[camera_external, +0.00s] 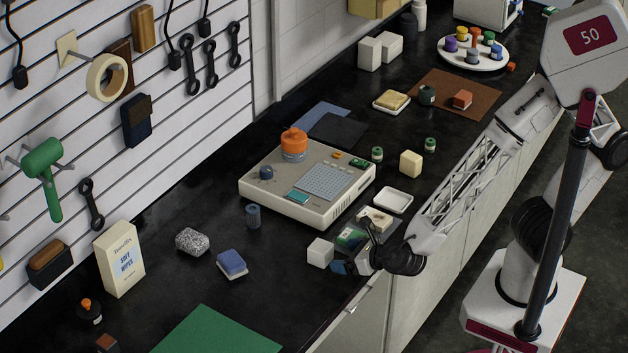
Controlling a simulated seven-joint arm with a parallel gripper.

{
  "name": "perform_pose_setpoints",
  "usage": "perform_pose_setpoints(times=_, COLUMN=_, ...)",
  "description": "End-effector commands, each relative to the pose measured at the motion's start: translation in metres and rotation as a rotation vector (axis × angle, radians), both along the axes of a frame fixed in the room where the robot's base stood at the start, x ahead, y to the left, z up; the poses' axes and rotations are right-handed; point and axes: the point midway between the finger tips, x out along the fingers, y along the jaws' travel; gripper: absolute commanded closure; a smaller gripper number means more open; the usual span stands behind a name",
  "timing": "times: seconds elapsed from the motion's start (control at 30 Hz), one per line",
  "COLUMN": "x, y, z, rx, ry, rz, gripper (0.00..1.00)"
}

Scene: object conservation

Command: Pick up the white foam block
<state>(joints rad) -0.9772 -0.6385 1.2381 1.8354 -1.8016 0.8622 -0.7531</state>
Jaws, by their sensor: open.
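A small white block (320,252), which looks like the white foam block, sits on the black counter near its front edge, left of my gripper. My gripper (359,254) is low over the counter edge, just right of the block, open and seemingly apart from it. Its fingers are small and partly merge with the items behind them. Two larger white blocks (369,54) stand at the back by the wall; I cannot tell their material.
A beige device (270,188) with an orange knob stands behind the block. A blue piece (340,267), a small tray with a pale item (376,218) and a green-topped item (350,237) crowd my gripper. A blue sponge (231,261) and speckled stone (192,242) lie left; black counter between is clear.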

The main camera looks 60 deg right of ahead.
Motion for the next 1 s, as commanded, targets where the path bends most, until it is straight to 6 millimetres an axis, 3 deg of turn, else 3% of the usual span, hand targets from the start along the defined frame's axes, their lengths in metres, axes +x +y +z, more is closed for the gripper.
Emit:
perform_pose_setpoints(times=0.67, x=0.015, y=0.001, z=-0.007, rx=0.000, ry=0.001, rz=0.000, gripper=0.12)
perform_pose_setpoints(times=1.0, x=0.045, y=0.003, z=-0.021, rx=0.000, ry=0.000, rz=-0.002, gripper=0.12)
